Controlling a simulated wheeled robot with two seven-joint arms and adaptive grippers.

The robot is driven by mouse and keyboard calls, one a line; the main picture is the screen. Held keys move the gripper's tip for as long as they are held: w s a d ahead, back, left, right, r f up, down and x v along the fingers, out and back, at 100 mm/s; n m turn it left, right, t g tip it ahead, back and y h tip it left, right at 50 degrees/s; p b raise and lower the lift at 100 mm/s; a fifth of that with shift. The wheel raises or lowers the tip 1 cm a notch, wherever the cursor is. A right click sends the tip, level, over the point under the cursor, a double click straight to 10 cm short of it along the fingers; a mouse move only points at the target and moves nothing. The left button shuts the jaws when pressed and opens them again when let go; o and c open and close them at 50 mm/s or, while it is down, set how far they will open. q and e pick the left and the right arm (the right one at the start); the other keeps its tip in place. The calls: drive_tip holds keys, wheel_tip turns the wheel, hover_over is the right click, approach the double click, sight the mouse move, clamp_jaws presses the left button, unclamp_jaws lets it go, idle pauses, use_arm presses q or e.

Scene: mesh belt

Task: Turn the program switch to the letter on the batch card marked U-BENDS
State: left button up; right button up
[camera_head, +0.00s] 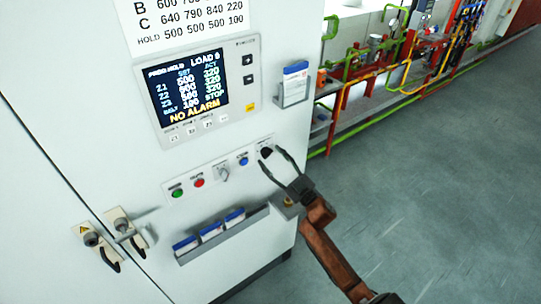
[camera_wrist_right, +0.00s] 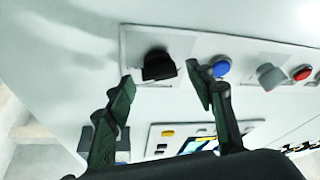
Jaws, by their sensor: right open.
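A black rotary knob (camera_head: 266,152) sits at the right end of the button strip on the white cabinet. In the right wrist view the black knob (camera_wrist_right: 158,66) lies between the fingertips, with space on both sides. My right gripper (camera_head: 270,157) is open around it; whether a finger touches is unclear. A grey knob (camera_head: 223,174) sits farther left on the strip. I cannot read the knob markings, so which is the program switch is unclear. Blue-topped cards (camera_head: 211,231) stand in a low rack, and another card (camera_head: 295,82) is in an upper holder; their print is illegible. My left gripper is out of view.
A green button (camera_head: 177,193), a red button (camera_head: 199,182) and a blue button (camera_head: 243,159) share the strip. The display panel (camera_head: 190,90) above reads NO ALARM. Door latches (camera_head: 125,232) stick out at lower left. The floor at right is clear.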

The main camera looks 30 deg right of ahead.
drive_tip(key=shift+w+a+r, duration=0.15)
drive_tip(key=shift+w+r, duration=0.05)
drive_tip(key=shift+w, duration=0.35)
drive_tip(key=c, duration=1.2)
drive_tip(key=shift+o, duration=0.2)
